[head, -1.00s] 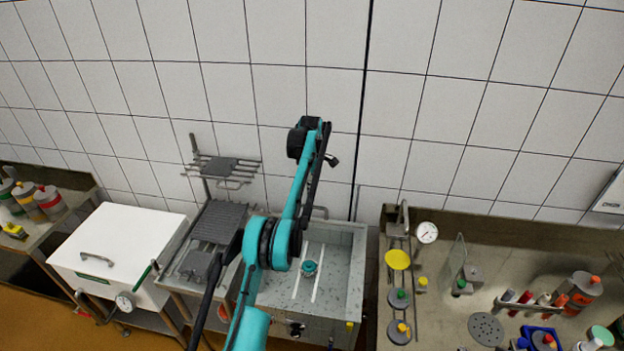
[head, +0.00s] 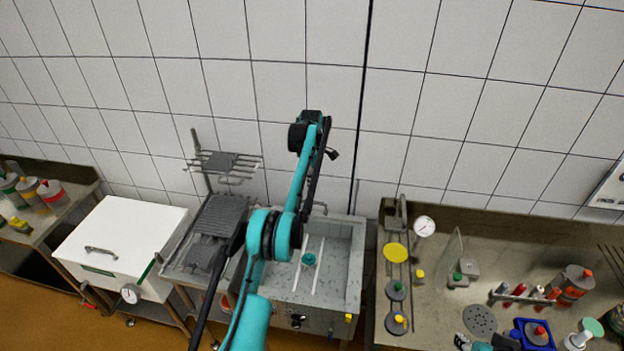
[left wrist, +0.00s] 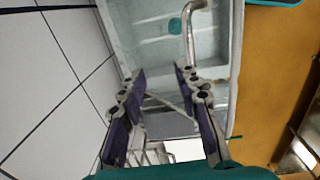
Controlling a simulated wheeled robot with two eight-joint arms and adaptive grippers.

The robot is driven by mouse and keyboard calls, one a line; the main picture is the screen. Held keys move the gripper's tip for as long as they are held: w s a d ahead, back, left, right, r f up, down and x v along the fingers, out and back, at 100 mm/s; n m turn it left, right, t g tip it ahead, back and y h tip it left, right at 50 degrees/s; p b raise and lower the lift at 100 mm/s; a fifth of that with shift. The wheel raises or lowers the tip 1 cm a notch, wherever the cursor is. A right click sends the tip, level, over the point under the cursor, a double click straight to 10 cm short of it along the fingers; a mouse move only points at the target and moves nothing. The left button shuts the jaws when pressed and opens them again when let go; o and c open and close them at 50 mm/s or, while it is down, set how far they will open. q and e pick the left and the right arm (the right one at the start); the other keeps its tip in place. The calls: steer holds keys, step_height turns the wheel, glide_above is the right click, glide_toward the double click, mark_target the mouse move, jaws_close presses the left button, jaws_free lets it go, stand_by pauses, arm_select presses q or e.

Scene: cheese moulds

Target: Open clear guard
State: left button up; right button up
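My left arm reaches up over the sink in the head view, well to the left of the pane. My left gripper (left wrist: 160,75) is open and empty in the left wrist view, with the sink beyond its fingers. A dark and teal part, probably my right gripper (head: 490,343), shows at the bottom edge below the pane. Its fingers are too small and cut off to read.
The sink (head: 352,270) has white bars and a round teal piece. On the right worktop (head: 540,235) are a dial gauge (head: 424,226), a yellow disc (head: 396,252), a tube rack (head: 525,298) and bottles. A white chest (head: 125,235) stands left. A tiled wall runs behind.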

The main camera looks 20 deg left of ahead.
arm_select(q)
steer(key=c, duration=0.3)
steer(key=shift+d+b, duration=0.1)
steer(key=shift+b, duration=0.25)
jaws_close()
steer(key=m+t+h+b, duration=0.1)
steer(key=m+t+b, duration=0.25)
steer(key=b, duration=0.75)
glide_above(324, 204)
steer(key=shift+f, duration=0.75)
steer(key=s+d+f+m+t+b, duration=0.1)
steer(key=s+d+f+b, duration=0.15)
steer(key=s+b, duration=0.3)
steer(key=s+d+f+m+t+b, duration=0.2)
steer(key=s+d+b, duration=0.15)
steer(key=s, duration=0.25)
steer(key=a+f+n+t+h+b, duration=0.2)
steer(key=a+f+n+t, duration=0.25)
steer(key=n, duration=0.45)
steer(key=s+a+n+t+y+b, duration=0.3)
steer(key=s+a+n+t+y, duration=0.35)
steer(key=s+n, duration=0.8)
steer(key=w+a+p, duration=0.1)
steer(key=w+a, duration=0.1)
steer(key=w, duration=0.5)
steer(key=w+a+r+n+g+p, duration=0.1)
steer(key=w+a, duration=0.2)
steer(key=w, duration=0.4)
steer(key=shift+a+r, duration=0.15)
